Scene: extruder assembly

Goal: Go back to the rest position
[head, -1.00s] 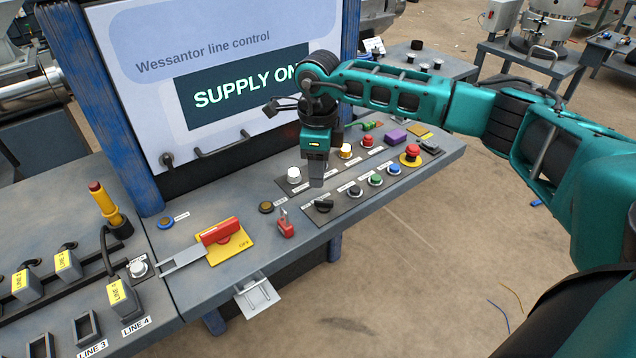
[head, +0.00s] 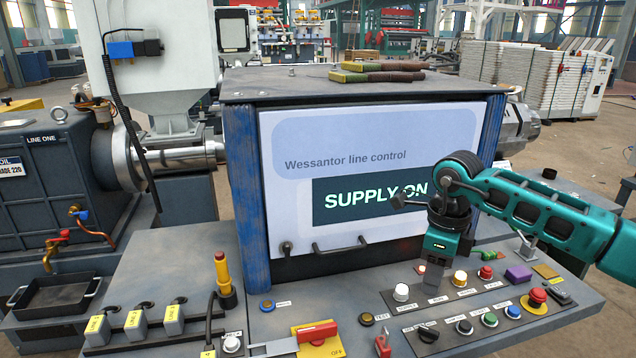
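My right gripper (head: 433,276) points down over the button panel (head: 447,315) of the control desk. Its fingers are between the white button (head: 401,292) and the lit yellow button (head: 460,278). I see it from one side, so the gap between the fingers is hidden and I cannot tell whether it touches the panel. No held object shows. My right arm (head: 540,215) comes in from the right edge. My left gripper is not in view. The screen (head: 370,200) behind reads "SUPPLY ON", partly covered by my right wrist.
Close to the gripper are a black rotary switch (head: 428,332), a red mushroom button (head: 537,297) and a purple block (head: 518,273). A red-handled switch on a yellow plate (head: 322,348) lies at the desk front. Open floor shows at right.

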